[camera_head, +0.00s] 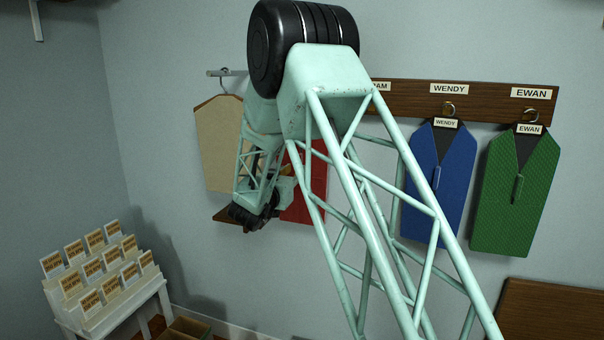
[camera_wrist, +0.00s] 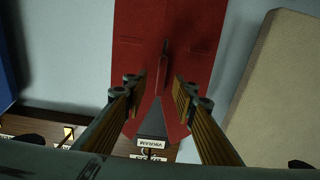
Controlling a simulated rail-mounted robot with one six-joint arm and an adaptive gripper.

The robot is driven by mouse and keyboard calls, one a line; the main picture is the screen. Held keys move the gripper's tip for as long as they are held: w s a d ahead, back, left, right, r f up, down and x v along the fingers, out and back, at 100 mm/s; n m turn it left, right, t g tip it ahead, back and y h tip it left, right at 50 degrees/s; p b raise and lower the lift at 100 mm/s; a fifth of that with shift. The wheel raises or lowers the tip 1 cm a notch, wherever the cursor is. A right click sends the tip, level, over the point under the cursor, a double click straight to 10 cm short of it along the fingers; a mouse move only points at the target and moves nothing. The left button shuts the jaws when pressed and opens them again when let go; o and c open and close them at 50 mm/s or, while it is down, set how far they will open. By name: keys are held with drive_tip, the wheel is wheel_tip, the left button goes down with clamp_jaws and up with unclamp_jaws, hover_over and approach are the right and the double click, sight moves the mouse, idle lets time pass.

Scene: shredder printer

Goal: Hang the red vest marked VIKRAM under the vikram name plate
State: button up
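The red vest (camera_head: 318,190) shows behind my arm in the head view, mostly hidden. In the wrist view, which is upside down, the vest (camera_wrist: 190,25) has a VIKRAM label (camera_wrist: 152,143) and a dark collar, with a raised handle (camera_wrist: 163,70) down its front. The vest lies below the wooden name board (camera_head: 410,101), where a plate ending in "AM" (camera_head: 380,86) is partly covered by my arm. My gripper (camera_wrist: 158,84) is open, its fingers apart on either side of the handle. Whether the vest's hook sits on a peg is hidden.
The blue WENDY vest (camera_head: 441,180) and green EWAN vest (camera_head: 515,190) hang to the right under their plates. A white stand of cards (camera_head: 105,285) is at lower left. A brown panel (camera_head: 550,310) is at lower right.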

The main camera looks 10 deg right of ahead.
drive_tip(key=shift+w, duration=0.1)
drive_tip(key=shift+x, duration=2.5)
drive_tip(key=shift+w+a, duration=0.1)
drive_tip(key=shift+a, duration=0.05)
clamp_jaws()
